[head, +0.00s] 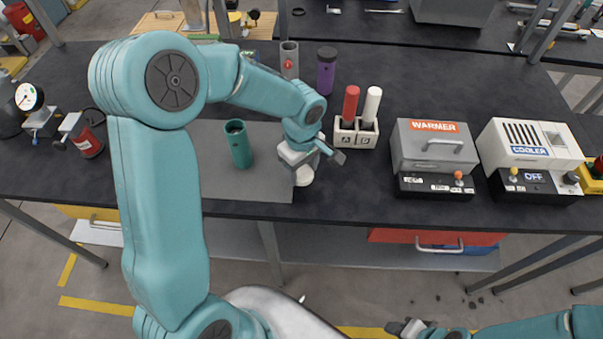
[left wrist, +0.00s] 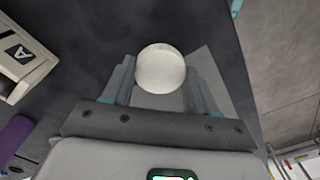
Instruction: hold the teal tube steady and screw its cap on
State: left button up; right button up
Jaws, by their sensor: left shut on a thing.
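The teal tube (head: 239,147) stands upright on the grey mat (head: 225,203), its open top showing. My left gripper (head: 305,172) is to the right of the tube, apart from it, over the right edge of the mat. It is shut on a white round cap (left wrist: 160,68), which sits between both fingers in the left wrist view; in the head view the cap is partly covered by the gripper. My right gripper (head: 406,327) is low at the bottom edge of the head view, away from the table; its fingers are too unclear to read.
A white rack (head: 343,138) holds a red and a white tube right of my left gripper. A purple tube (head: 326,70) and a grey tube (head: 289,60) stand behind. The warmer (head: 434,147) and cooler (head: 530,143) are at right; a gauge (head: 29,97) is at left.

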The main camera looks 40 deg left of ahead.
pick_arm(q)
notch_tip(320, 180, up, 17)
jog(key=shift+r, duration=0.1)
dwell(0.3)
jog(key=m, duration=0.9)
send_near(302, 172)
jog(key=w+d, duration=0.3)
jog(key=d, duration=0.2)
jog(key=f+m, duration=0.2)
jog(key=d+f+m, duration=0.1)
jog(key=m, duration=0.1)
jog(key=d+f+m, duration=0.1)
jog(key=f+m, duration=0.1)
jog(key=shift+d+f, duration=0.2)
jog(key=shift+f, duration=0.1)
jog(key=shift+s+a, duration=0.1)
